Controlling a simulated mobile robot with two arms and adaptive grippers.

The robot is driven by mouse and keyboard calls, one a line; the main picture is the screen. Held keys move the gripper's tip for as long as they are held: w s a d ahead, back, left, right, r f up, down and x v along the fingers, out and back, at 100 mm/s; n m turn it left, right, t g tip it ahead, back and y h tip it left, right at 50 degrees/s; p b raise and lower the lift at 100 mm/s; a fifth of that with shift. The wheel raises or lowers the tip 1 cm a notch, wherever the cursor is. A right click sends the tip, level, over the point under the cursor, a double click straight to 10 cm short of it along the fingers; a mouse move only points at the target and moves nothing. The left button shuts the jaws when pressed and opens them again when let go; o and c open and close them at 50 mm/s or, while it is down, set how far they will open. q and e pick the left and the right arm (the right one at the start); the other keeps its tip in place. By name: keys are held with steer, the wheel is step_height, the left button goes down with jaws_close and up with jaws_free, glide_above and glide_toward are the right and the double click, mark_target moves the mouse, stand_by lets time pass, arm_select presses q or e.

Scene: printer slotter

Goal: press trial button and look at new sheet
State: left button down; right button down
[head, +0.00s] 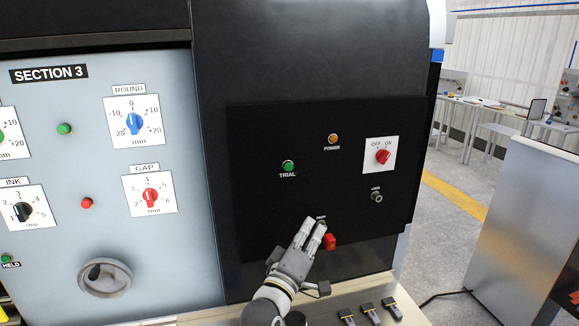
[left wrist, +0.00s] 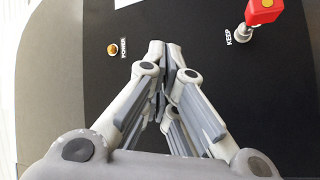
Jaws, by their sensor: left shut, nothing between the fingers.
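The green TRIAL button (head: 288,167) is on the black control panel (head: 260,215) in the head view. It is up and left of my left gripper (head: 317,222), which is shut and empty in front of the lower panel. The left wrist view shows the closed fingers (left wrist: 166,58) pointing at the black panel; the TRIAL button cannot be made out there. Whether the fingertips touch the panel I cannot tell. No sheet can be made out. My right gripper is not in view.
The panel also has an amber POWER light (head: 333,138), a red OFF/ON knob (head: 382,157) and a lock (head: 376,196). A red block-like control (head: 330,242) is close beside my fingers. Several small black-topped pieces (head: 368,312) are on the ledge below. The grey SECTION 3 panel (head: 100,225) stands left.

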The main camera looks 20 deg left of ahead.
mark_target(289, 167)
arm_select(q)
step_height(289, 167, up, 9)
steer(key=n+t, duration=0.2)
steer(key=shift+a+t, duration=0.3)
steer(key=shift+a, duration=0.1)
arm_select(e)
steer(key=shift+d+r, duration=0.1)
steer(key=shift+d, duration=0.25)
arm_select(q)
steer(key=shift+s, duration=0.1)
